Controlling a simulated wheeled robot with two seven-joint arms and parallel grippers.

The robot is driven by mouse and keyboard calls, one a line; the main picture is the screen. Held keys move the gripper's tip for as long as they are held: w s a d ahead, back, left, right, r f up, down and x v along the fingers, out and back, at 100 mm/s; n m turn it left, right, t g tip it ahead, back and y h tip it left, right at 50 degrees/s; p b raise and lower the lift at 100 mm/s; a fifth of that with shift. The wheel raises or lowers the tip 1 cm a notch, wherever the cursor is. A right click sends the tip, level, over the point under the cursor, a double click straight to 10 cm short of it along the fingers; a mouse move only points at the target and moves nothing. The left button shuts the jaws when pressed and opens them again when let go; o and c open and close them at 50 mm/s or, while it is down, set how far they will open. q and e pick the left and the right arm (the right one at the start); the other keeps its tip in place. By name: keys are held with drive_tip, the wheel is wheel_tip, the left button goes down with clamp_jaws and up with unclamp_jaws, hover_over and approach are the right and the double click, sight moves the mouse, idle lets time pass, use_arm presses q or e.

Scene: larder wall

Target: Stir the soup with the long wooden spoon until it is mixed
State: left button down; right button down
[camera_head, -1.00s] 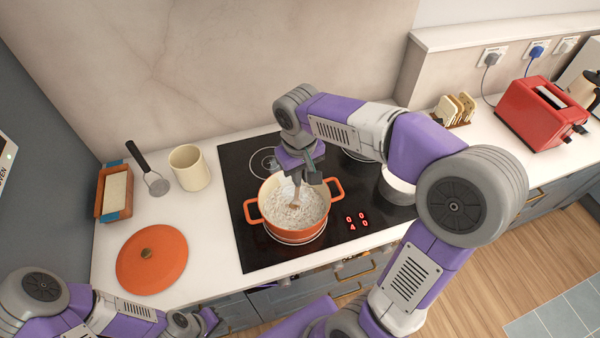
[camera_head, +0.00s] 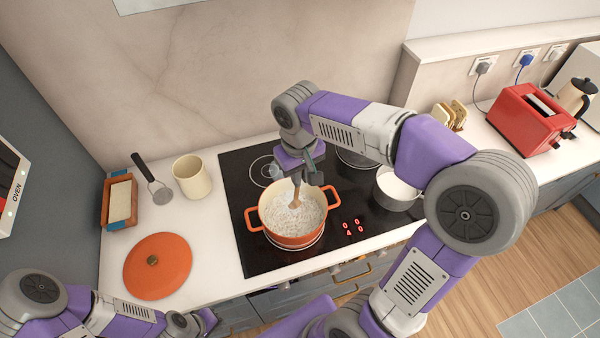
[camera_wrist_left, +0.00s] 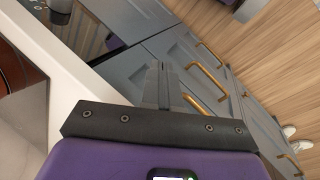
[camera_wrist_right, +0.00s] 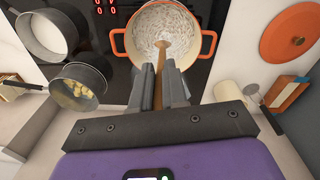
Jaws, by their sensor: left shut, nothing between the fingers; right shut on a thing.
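An orange pot (camera_head: 293,240) with two handles stands on the black hob and holds pale, whitish soup (camera_head: 288,216) with lighter streaks. My right gripper (camera_head: 307,179) is above the pot, shut on the wooden spoon (camera_head: 295,199), whose lower end is in the soup. In the right wrist view the spoon (camera_wrist_right: 161,56) runs from between the fingers (camera_wrist_right: 159,88) into the pot (camera_wrist_right: 122,43). My left gripper (camera_head: 210,320) is low at the counter's front edge, away from the pot. In the left wrist view its fingers (camera_wrist_left: 163,82) are together and empty.
An orange lid (camera_head: 170,270) lies on the counter left of the hob (camera_head: 245,180). A grey saucepan (camera_head: 397,196) is right of the pot; another pan with yellowish pieces (camera_wrist_right: 75,88) shows in the right wrist view.

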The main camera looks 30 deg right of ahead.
idle(0.4)
wheel_tip(320, 180, up, 5)
drive_tip(key=p, duration=0.4)
idle(0.4)
